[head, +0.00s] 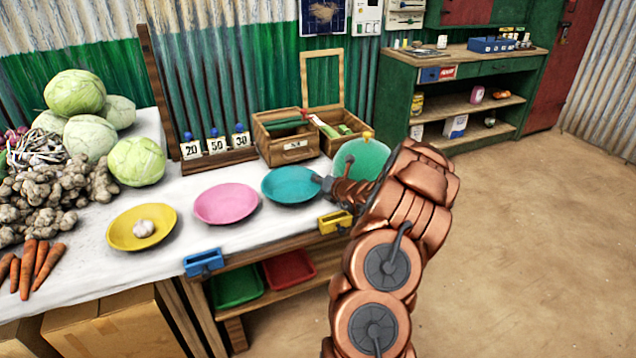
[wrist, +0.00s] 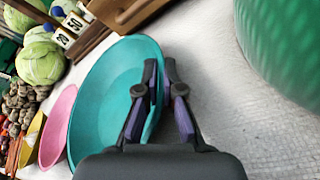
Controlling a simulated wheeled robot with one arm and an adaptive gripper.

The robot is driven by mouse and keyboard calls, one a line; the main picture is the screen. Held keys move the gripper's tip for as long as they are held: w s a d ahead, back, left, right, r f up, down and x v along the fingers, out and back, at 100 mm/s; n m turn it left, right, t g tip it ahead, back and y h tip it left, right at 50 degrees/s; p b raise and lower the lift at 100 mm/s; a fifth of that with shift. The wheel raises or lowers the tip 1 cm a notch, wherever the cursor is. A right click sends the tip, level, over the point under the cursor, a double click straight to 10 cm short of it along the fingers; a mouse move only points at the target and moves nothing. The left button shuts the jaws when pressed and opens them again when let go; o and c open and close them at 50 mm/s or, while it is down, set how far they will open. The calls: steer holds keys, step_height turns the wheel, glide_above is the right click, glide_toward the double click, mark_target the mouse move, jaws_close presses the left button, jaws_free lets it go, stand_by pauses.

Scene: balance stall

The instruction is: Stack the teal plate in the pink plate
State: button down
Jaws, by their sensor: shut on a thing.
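The teal plate (head: 290,184) is at the right part of the white counter in the head view. My gripper (head: 326,186) is shut on its right rim. In the wrist view the teal plate (wrist: 100,92) fills the left middle, with its rim between the two fingers of my gripper (wrist: 160,82). I cannot tell whether the plate rests on the counter or is slightly lifted. The pink plate (head: 226,204) lies empty just left of the teal plate, and its edge also shows in the wrist view (wrist: 57,125).
A yellow plate (head: 120,232) with a garlic bulb (head: 143,228) lies left of the pink plate. A wooden box (head: 285,152) and number cards (head: 217,146) stand behind. Cabbages (head: 137,162) and carrots (head: 27,262) lie at left.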

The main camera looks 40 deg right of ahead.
steer(key=shift+f, duration=0.5)
steer(key=shift+f, duration=0.1)
steer(key=c, duration=1.3)
jaws_free()
steer(key=shift+s, duration=0.2)
steer(key=v, duration=1.1)
steer(key=shift+s+r+b, duration=0.3)
steer(key=shift+b, duration=0.1)
steer(key=shift+a, duration=0.1)
